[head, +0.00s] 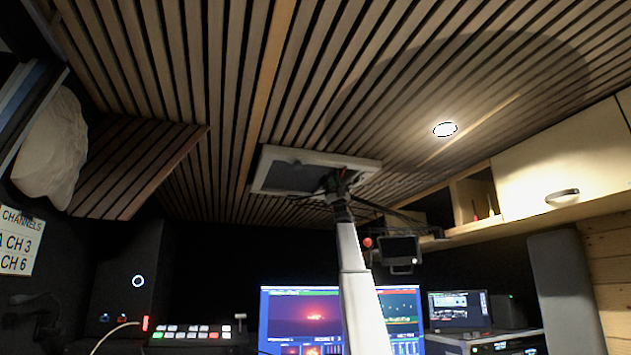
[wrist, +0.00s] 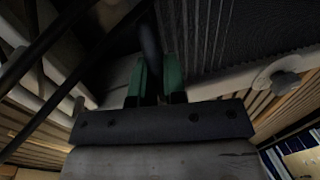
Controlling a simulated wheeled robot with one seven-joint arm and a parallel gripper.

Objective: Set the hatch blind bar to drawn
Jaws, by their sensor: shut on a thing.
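The ceiling hatch has a pale frame (head: 356,164) and sits above the middle of the head view. A grey panel (head: 288,178) fills the left part of its opening. My gripper (head: 338,183) is at the right part of the hatch, with my arm rising to it from below. In the wrist view its green fingers (wrist: 154,78) are closed around a thin dark bar (wrist: 149,38), which looks like the hatch blind bar. A dark ribbed surface (wrist: 252,32) lies right of the bar. The bar's ends are hidden, and I cannot tell how far the blind is drawn.
Slatted wood covers the ceiling, with a round lamp (head: 445,129) to the right. A dark-armed monitor (head: 400,250) hangs close to the right of my arm. Cupboards (head: 560,165) line the right wall. Screens (head: 300,318) and a button panel (head: 192,335) are below.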

